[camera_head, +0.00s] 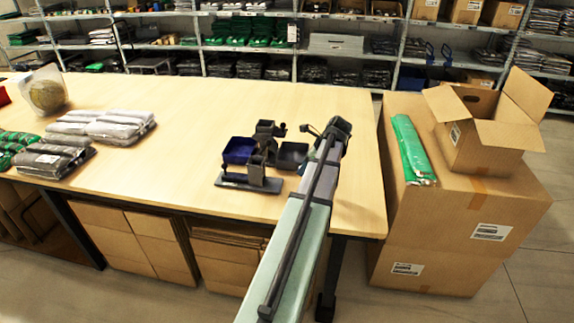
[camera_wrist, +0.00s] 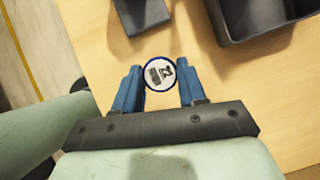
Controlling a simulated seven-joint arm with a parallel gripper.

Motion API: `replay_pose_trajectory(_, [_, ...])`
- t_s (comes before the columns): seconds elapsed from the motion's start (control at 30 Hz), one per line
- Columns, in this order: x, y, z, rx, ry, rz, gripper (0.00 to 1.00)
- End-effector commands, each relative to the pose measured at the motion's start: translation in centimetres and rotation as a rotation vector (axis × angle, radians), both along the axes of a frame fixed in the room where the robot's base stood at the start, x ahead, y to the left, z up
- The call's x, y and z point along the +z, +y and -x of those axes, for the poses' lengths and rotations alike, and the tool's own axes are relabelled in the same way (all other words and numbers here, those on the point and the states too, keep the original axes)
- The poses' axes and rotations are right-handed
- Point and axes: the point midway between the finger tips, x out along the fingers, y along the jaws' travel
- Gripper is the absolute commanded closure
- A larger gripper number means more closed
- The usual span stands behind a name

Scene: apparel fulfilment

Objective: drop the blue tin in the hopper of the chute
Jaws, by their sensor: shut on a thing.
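My gripper (camera_wrist: 159,78) is shut on the blue tin (camera_wrist: 160,73), which shows in the wrist view as a white round top with a dark print and a blue rim. The tin sits between the two blue fingertips, above the table. In the head view my arm's end is at the right of the dark chute assembly (camera_head: 258,170), and the tin is too small to make out. The assembly has a dark-blue open box (camera_head: 240,150) and a black open tray (camera_head: 291,155); I cannot tell which is the hopper. A dark tray (camera_wrist: 268,38) shows at upper right in the wrist view.
The wooden table (camera_head: 200,105) is clear around the assembly. Grey folded garments (camera_head: 100,125) and a rounded clear container (camera_head: 42,90) lie at left. Large cartons (camera_head: 460,205) with a green packet (camera_head: 412,150) and an open box (camera_head: 490,130) stand past the right edge.

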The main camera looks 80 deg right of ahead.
Motion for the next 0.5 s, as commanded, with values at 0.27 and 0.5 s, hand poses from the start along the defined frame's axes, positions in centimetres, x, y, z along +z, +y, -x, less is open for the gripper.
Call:
replay_pose_trajectory(0.27, [0.0,-0.1,5.4,-0.001,0.000,0.000,0.89])
replay_pose_trajectory(0.5, [0.0,-0.1,7.2,0.004,0.000,0.000,0.89])
